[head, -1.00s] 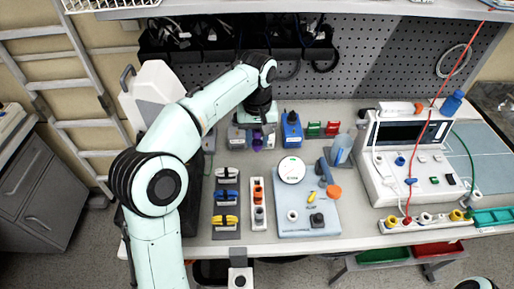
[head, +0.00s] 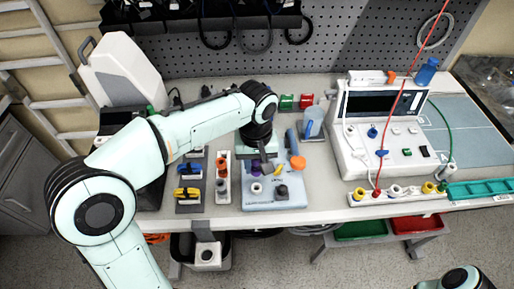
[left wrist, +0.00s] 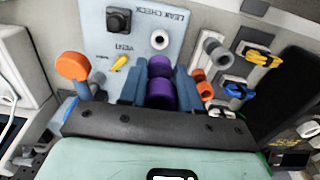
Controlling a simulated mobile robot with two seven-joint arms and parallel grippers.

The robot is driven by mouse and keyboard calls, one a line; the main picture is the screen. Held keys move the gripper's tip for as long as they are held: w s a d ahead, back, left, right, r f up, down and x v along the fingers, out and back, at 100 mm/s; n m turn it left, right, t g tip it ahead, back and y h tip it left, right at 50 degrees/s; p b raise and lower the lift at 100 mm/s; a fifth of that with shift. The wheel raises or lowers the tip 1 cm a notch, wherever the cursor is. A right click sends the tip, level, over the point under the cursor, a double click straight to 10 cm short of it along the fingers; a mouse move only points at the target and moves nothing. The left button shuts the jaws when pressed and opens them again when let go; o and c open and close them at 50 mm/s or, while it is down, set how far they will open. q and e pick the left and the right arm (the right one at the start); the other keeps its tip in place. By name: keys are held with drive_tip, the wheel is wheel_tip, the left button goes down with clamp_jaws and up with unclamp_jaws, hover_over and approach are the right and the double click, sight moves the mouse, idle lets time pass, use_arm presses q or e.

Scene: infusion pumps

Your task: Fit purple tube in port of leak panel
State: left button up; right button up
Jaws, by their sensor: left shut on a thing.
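My left gripper (head: 262,167) is over the leak panel (head: 290,199), a pale blue board on the bench. In the left wrist view its blue fingers (left wrist: 160,90) are shut on the purple tube (left wrist: 161,93), which lies between them. The panel's port, a white ring with a dark hole (left wrist: 159,40), is beyond the tube's end and apart from it in that view. The port also shows in the head view (head: 257,188), just in front of the gripper. The gripper hides part of the panel's dial area. My right gripper is out of the picture.
On the panel are a black knob (left wrist: 119,19), a yellow vent lever (left wrist: 119,62) and an orange cap (left wrist: 73,66). A rack of coloured fittings (head: 222,180) stands left of it. A white pump tester (head: 385,130) stands to the right.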

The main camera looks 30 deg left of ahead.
sight(257, 176)
use_arm(q)
drive_tip(key=shift+s+d+f, duration=0.2)
drive_tip(key=shift+f, duration=0.15)
drive_tip(key=shift+a+f+b, duration=0.1)
drive_tip(key=shift+f+b, duration=0.5)
drive_tip(key=shift+f, duration=0.05)
wheel_tip(257, 176, down, 4)
drive_tip(key=b, duration=0.2)
drive_tip(key=shift+r+b, duration=0.2)
drive_tip(key=shift+b, duration=0.2)
drive_tip(key=shift+r, duration=0.2)
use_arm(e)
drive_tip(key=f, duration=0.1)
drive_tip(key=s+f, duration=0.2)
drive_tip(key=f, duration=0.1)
use_arm(q)
drive_tip(key=shift+f+p, duration=0.15)
drive_tip(key=shift+p, duration=0.15)
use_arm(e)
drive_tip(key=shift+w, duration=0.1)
use_arm(q)
drive_tip(key=shift+f+b, duration=0.55)
drive_tip(key=shift+f, duration=0.5)
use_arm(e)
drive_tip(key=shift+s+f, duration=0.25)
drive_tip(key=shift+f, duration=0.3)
use_arm(q)
drive_tip(key=o, duration=1.6)
